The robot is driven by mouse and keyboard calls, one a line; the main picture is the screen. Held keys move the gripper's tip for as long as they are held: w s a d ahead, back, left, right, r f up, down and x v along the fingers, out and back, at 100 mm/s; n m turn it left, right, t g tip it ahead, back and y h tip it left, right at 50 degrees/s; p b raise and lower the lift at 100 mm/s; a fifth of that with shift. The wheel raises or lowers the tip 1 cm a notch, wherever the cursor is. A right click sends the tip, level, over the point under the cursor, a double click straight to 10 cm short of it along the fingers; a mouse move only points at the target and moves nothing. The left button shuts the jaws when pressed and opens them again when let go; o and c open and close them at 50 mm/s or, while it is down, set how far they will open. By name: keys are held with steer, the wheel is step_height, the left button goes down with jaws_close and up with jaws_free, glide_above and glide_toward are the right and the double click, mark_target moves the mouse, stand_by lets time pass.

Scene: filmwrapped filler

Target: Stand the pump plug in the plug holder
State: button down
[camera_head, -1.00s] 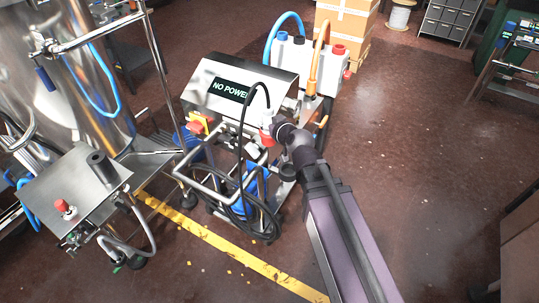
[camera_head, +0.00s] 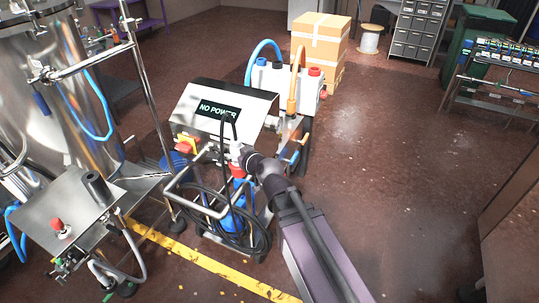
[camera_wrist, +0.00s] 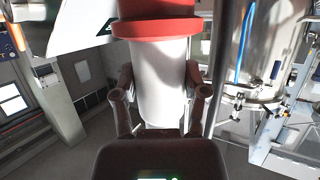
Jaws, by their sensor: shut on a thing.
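The pump plug, white with a red collar, shows in the head view (camera_head: 236,152) and close up in the wrist view (camera_wrist: 160,75). My gripper (camera_head: 240,158) is shut on its white body, with a finger on each side in the wrist view (camera_wrist: 160,100). The plug is held raised in front of the steel pump cart (camera_head: 240,92), and a black cable runs from it. A dark upright cylinder (camera_head: 97,186) stands on the steel shelf at the left, apart from the plug. It may be the plug holder; I cannot tell for certain.
The steel shelf (camera_head: 60,212) also carries a red knob (camera_head: 58,225). A steel tank (camera_head: 60,90) and its rails stand behind it. A white box (camera_head: 285,85) with blue and orange hoses is behind the cart. Open floor (camera_head: 390,170) lies to the right.

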steer(key=shift+w+d+f+b, duration=0.15)
steer(key=shift+w+f+b, duration=0.2)
steer(key=shift+b, duration=0.05)
steer(key=w+d+f+m+t+h+b, duration=0.2)
steer(key=w+d+f+m+h+b, duration=0.1)
steer(key=w+d+f+b, duration=0.7)
steer(key=w+d, duration=0.1)
steer(key=w, duration=0.2)
steer(key=shift+w+f, duration=0.2)
steer(key=shift+w, duration=0.05)
steer(key=shift+s+f+b, duration=0.1)
steer(key=shift+f+b, duration=0.05)
steer(key=shift+b, duration=0.15)
steer(key=shift+s+f+b, duration=0.1)
steer(key=shift+f+b, duration=4.5)
